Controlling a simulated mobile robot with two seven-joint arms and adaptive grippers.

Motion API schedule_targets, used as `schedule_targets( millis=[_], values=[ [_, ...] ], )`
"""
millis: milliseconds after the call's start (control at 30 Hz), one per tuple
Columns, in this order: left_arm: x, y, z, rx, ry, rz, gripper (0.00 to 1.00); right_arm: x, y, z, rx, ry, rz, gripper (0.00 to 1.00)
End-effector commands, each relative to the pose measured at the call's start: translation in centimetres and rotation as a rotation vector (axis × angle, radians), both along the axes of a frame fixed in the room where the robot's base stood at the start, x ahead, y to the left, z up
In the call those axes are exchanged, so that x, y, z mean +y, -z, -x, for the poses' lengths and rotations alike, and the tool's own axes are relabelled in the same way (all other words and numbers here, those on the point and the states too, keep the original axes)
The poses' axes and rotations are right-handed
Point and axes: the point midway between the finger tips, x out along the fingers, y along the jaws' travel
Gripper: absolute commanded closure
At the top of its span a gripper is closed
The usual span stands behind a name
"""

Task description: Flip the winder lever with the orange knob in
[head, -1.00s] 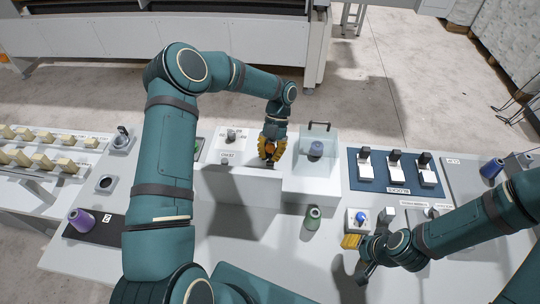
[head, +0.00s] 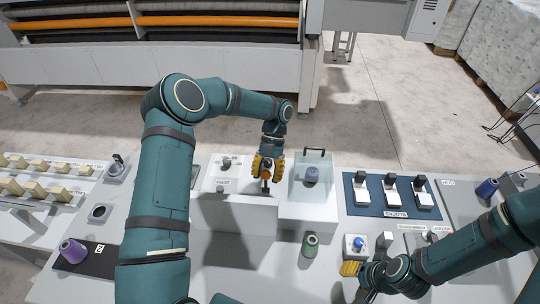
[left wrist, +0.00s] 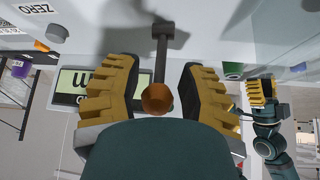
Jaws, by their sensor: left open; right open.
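The winder lever (left wrist: 161,52) is a dark rod with a round orange knob (left wrist: 157,98). In the left wrist view the knob lies between the spread yellow fingers of my left gripper (left wrist: 158,78), with a gap on each side. In the head view my left gripper (head: 267,167) points down at the white panel, and the knob (head: 267,175) shows between its fingers. The lever's base is partly hidden there. My right gripper (head: 350,268) is low beside the blue button box, away from the lever; it also shows in the left wrist view (left wrist: 261,91).
A white bin (head: 307,205) with a grey-blue spool stands right of the lever. A green spool (head: 310,244) stands in front. The blue button box (head: 355,246) and a blue board (head: 391,211) with several switches lie to the right. A purple spool (head: 73,251) lies left.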

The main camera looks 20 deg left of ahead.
Motion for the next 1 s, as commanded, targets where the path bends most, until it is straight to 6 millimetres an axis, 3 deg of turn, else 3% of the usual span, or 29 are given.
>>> schedule_targets(
  millis=[200, 400, 600, 1000],
  values=[
    [0.1, -3.9, -2.8, -0.004, -0.001, 0.001, 0.6, 0.0, 0.0, 0.0, 0.0, 0.0, 0.0, 0.53],
    [0.3, -6.5, -4.6, -0.001, -0.001, 0.001, 0.6, 0.0, 0.0, 0.0, 0.0, 0.0, 0.0, 0.53],
    [0.4, -7.6, -5.3, 0.001, -0.001, 0.002, 0.6, 0.0, 0.0, 0.0, 0.0, 0.0, 0.0, 0.53],
    [0.4, -7.8, -5.4, 0.001, -0.001, 0.001, 0.6, 0.0, 0.0, 0.0, 0.0, 0.0, 0.0, 0.53]
  ],
)
